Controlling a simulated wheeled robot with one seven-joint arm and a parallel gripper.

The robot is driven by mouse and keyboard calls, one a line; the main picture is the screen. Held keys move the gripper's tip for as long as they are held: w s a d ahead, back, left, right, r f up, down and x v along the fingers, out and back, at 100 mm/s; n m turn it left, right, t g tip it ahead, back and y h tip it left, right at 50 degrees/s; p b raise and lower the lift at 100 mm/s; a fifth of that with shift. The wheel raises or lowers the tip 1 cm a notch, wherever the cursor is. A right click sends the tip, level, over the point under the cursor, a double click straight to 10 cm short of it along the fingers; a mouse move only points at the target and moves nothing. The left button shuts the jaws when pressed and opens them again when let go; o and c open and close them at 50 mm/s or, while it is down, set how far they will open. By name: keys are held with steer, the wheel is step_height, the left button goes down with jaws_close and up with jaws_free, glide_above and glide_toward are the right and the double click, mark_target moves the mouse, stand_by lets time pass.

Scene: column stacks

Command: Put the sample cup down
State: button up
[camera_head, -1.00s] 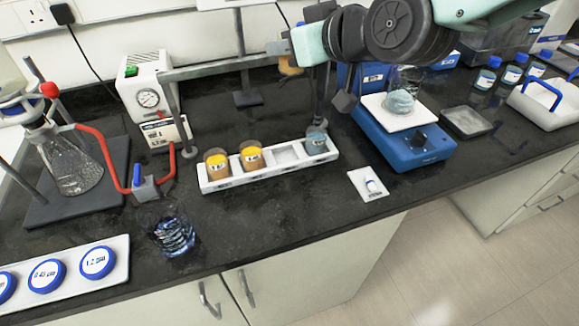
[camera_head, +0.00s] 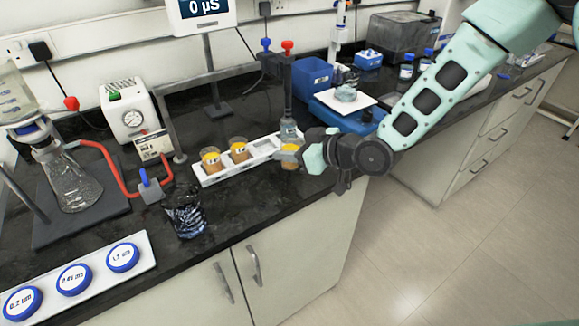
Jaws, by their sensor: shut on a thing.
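My gripper (camera_head: 304,154) is shut on a sample cup (camera_head: 290,157) with orange-yellow contents. It holds the cup upright in front of the right end of the white rack (camera_head: 218,178); the cup's base looks clear of the bench. Two similar orange cups, one at the far left (camera_head: 211,160) and one beside it (camera_head: 238,150), stand in the rack. The third slot (camera_head: 263,146) looks empty. A clear cup with bluish contents (camera_head: 289,130) stands in the right end slot, under the probe holder. My fingers partly hide the held cup.
A glass of dark blue liquid (camera_head: 186,214) stands near the bench's front edge. A blue stirrer plate with a beaker (camera_head: 346,86) is behind my arm. A flask (camera_head: 72,180) with red tubing and a tray of blue-rimmed discs (camera_head: 74,279) are at left.

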mark_target(291, 165)
steer(key=shift+f+p, duration=0.3)
steer(key=shift+f, duration=2)
steer(key=shift+f, duration=0.1)
steer(key=shift+f, duration=0.15)
steer(key=o, duration=1)
